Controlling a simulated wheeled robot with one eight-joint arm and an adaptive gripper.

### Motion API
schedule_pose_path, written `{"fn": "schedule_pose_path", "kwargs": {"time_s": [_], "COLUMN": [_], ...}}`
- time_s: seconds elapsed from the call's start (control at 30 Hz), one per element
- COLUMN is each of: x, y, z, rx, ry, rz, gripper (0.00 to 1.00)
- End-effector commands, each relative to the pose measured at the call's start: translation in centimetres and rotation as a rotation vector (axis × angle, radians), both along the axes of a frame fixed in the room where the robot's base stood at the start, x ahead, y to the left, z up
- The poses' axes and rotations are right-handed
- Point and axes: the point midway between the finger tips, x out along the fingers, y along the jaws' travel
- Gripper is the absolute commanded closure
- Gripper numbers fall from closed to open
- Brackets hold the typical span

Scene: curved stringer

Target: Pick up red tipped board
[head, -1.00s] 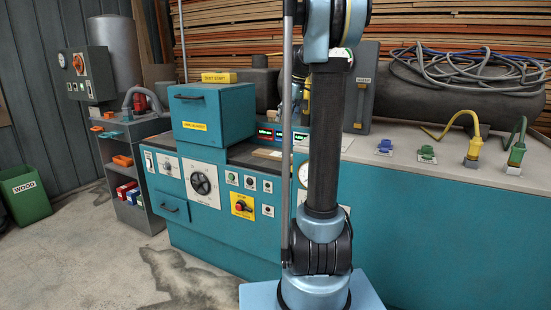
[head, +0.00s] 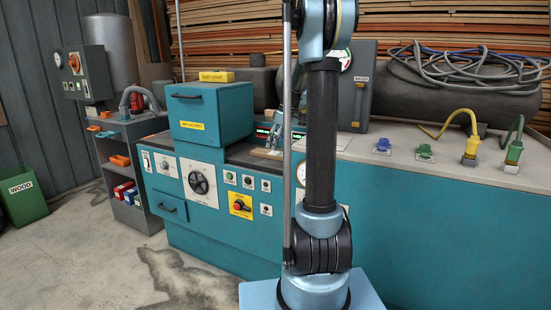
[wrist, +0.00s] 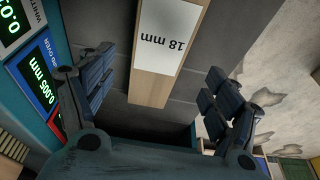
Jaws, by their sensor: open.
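A light wooden board (wrist: 152,88) with a white label reading "18 mm" lies on the dark machine bed in the wrist view. In the head view a small part of this board (head: 262,153) shows on the bed right of the teal housing. No red tip shows on the visible part; its far end is cut off by the wrist picture's top edge. My gripper (wrist: 160,82) is open, with one finger on each side of the board's near end and gaps on both sides. In the head view my gripper (head: 273,142) is just above the board, partly behind my arm.
Lit digital displays (wrist: 38,80) stand close to the left finger in the wrist view. The teal housing (head: 211,112) rises left of the board. Black case (head: 357,90), tank (head: 450,98) with hoses and coloured connectors (head: 424,152) occupy the bench to the right.

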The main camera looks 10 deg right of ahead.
Motion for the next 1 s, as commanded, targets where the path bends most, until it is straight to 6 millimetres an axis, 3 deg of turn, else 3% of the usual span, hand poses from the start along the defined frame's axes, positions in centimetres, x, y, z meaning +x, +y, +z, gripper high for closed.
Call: {"fn": "schedule_pose_path", "kwargs": {"time_s": [0.3, 0.63, 0.87, 1.0], "x": [0.6, 0.7, 0.7, 0.7], "y": [0.2, 0.3, 0.3, 0.2], "z": [-4.0, -4.5, -4.5, -4.5], "rx": [0.000, 0.000, 0.000, 0.000], "ry": [0.000, 0.000, 0.000, 0.000], "rz": [0.001, 0.000, -0.001, -0.002], "gripper": [0.18, 0.18, 0.70, 0.73]}}
